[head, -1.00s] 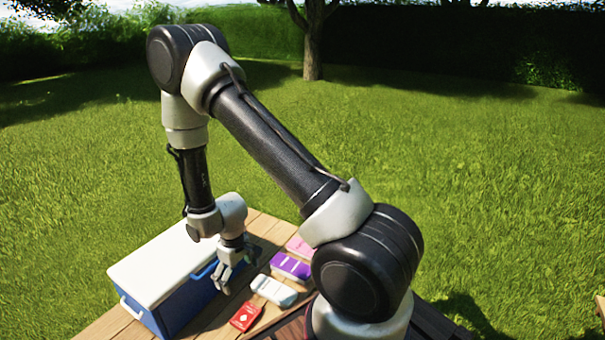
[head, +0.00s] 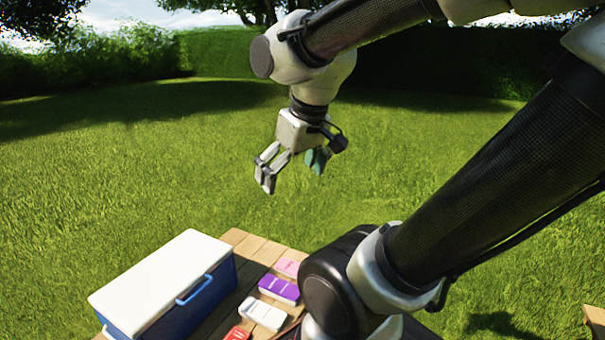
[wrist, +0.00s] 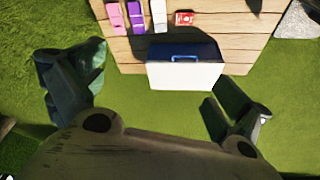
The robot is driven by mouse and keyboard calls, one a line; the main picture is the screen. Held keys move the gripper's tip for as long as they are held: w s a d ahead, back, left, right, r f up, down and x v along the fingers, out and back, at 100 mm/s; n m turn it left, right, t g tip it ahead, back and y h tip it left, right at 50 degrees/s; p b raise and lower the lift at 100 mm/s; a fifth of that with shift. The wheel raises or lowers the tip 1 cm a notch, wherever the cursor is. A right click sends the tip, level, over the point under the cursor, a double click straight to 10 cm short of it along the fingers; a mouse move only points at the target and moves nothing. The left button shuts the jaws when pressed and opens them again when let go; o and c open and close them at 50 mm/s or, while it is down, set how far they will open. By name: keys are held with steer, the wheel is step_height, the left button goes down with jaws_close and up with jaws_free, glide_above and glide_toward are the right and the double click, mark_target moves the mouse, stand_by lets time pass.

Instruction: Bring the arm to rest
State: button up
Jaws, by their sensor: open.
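My gripper (head: 291,172) is high over the lawn in the head view, above and beyond the far edge of the table. Its fingers point down, stand well apart and have no object visible between them. One finger looks teal or green. In the wrist view the spread fingers of my gripper (wrist: 150,105) frame the lawn and the cooler's edge. My arm is raised and folded, with its links crossing the upper right of the head view.
A blue cooler with a white lid (head: 160,280) stands on the wooden table (head: 238,262). Beside it lie a pink pack (head: 287,267), a purple pack (head: 279,290), a white pack (head: 263,314) and a red pack (head: 237,334). The air around my gripper looks clear.

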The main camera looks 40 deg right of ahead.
steer(key=shift+s+d+r, duration=0.15)
steer(key=shift+s+r, duration=0.1)
steer(key=shift+s, duration=0.55)
steer(key=shift+s+d+r, duration=0.1)
steer(key=shift+s+r, duration=0.15)
steer(key=shift+s, duration=0.5)
